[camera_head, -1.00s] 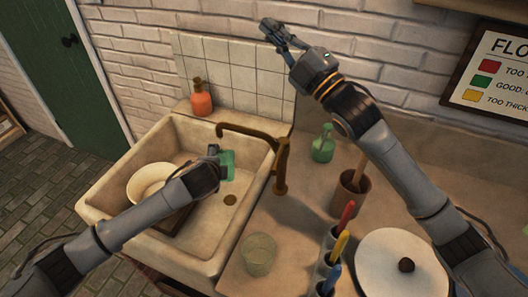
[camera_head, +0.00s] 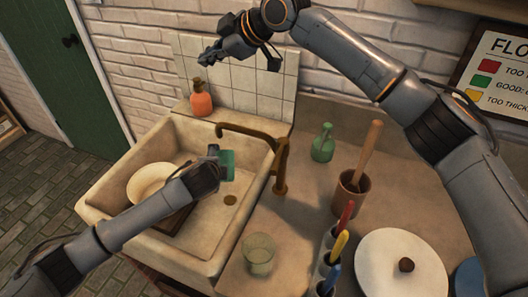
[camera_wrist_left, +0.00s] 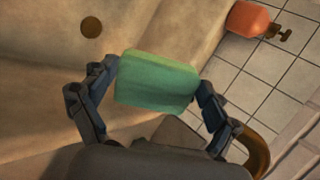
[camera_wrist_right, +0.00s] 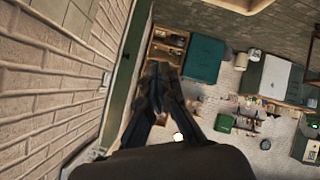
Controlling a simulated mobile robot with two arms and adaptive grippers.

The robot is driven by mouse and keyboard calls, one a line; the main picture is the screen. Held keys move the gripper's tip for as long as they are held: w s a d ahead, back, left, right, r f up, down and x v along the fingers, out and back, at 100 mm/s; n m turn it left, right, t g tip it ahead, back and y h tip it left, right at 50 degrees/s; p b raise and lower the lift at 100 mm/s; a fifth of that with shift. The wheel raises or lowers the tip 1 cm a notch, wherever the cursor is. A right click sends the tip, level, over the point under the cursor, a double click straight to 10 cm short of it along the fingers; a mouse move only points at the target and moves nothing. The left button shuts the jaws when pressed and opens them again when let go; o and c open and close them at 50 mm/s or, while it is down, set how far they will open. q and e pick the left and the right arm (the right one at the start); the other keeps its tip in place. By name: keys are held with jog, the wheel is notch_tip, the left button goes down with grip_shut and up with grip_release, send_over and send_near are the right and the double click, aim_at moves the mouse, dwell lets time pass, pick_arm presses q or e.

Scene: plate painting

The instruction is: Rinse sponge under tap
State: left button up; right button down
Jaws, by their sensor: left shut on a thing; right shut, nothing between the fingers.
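The green sponge (camera_head: 227,163) is over the sink basin, below the brown tap (camera_head: 252,136). My left gripper (camera_head: 219,164) is shut on it; the left wrist view shows the sponge (camera_wrist_left: 157,82) squeezed between both fingers. No water shows at the spout. The stone sink (camera_head: 258,176) has its drain (camera_head: 231,199) in the basin floor. My right gripper (camera_head: 208,58) is raised in front of the tiled wall, above the orange bottle, and holds nothing. In the right wrist view its fingers (camera_wrist_right: 156,82) are together.
A cream bowl (camera_head: 147,182) rests at the left of the sink. An orange bottle (camera_head: 201,101) stands on its back ledge. On the counter stand a green bottle (camera_head: 323,146), a glass (camera_head: 259,255), a brown pot (camera_head: 349,195) with a wooden handle, and a white lidded container (camera_head: 385,262).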

aim_at(279, 155)
jog(key=s+f+m+g+h, duration=0.2)
jog(key=s+f+g+h, duration=0.2)
jog(key=s+f+h, duration=0.25)
jog(key=s+d+r+m+g+h, duration=0.2)
jog(key=s+d+h, duration=0.4)
jog(key=s, duration=0.1)
jog(key=s+d+f, duration=0.1)
jog(key=d+f, duration=0.4)
jog(key=f, duration=0.5)
jog(key=shift+s+d+f, duration=0.25)
jog(key=shift+d+f, duration=0.1)
jog(key=shift+d, duration=0.05)
jog(key=shift+y, duration=0.25)
jog(key=shift+s+d+n, duration=0.25)
jog(key=shift+d+n, duration=0.35)
jog(key=shift+n, duration=0.1)
